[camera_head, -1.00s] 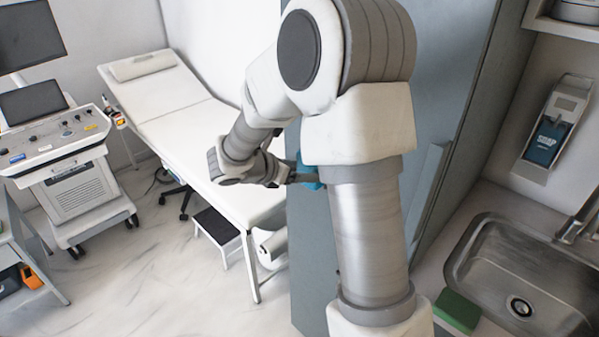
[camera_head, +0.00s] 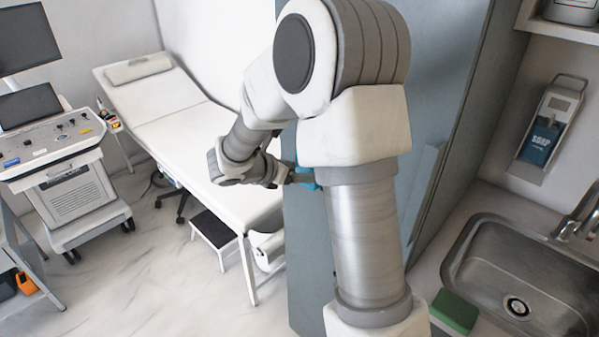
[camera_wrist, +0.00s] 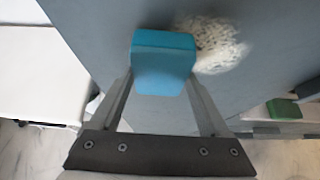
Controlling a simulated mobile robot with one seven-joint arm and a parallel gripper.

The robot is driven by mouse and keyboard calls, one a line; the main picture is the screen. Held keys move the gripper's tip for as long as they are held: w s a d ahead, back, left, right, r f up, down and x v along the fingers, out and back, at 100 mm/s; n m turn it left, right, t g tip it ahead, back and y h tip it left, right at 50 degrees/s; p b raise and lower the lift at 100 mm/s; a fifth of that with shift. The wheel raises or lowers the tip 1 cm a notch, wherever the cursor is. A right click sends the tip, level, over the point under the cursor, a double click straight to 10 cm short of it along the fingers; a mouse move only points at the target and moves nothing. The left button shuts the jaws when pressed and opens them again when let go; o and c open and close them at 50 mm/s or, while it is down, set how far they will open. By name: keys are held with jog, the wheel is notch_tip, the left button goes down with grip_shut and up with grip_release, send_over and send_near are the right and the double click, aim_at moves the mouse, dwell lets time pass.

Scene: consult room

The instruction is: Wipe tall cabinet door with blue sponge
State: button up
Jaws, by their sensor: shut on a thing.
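The blue sponge (camera_wrist: 163,62) is between the fingers of my gripper (camera_wrist: 160,85) in the wrist view, and the gripper is shut on it. In the head view a small part of the blue sponge (camera_head: 306,180) shows beside my arm, at the cabinet's face. The tall cabinet (camera_head: 440,70) is blue-grey, and its door (camera_wrist: 100,25) fills much of the wrist view. A pale speckled dirty patch (camera_wrist: 215,45) is on the door just right of the sponge. The sponge overlaps the patch's left edge in the picture; I cannot tell whether it touches the door.
A green sponge (camera_head: 454,311) lies on the counter by the metal sink (camera_head: 480,270). A soap dispenser (camera_head: 545,135) hangs on the wall. A white exam bed (camera_head: 190,130), step stool (camera_head: 214,232) and medical machine (camera_head: 65,175) stand to the left, with open floor between them.

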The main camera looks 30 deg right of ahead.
jog(key=shift+w+d, duration=0.15)
jog(key=shift+d, duration=0.35)
jog(key=s+d+b, duration=0.2)
jog(key=s+d, duration=0.2)
jog(key=s, duration=0.7)
dwell(0.8)
jog(key=shift+w+a+r+p, duration=0.55)
jog(key=shift+w+a, duration=0.1)
jog(key=shift+w, duration=1.2)
jog(key=shift+w+a+r+p, duration=0.45)
jog(key=shift+w+a+p, duration=0.15)
jog(key=shift+w, duration=1.25)
jog(key=shift+w+a+r+p, duration=0.5)
jog(key=shift+w+a, duration=0.2)
jog(key=shift+w, duration=1.15)
jog(key=shift+s+d+b, duration=1.25)
jog(key=shift+s+d, duration=0.65)
jog(key=shift+s, duration=3.5)
jog(key=w+a+p, duration=0.1)
jog(key=w+a, duration=0.1)
jog(key=w, duration=0.5)
jog(key=shift+w+a, duration=0.15)
jog(key=shift+a, duration=0.25)
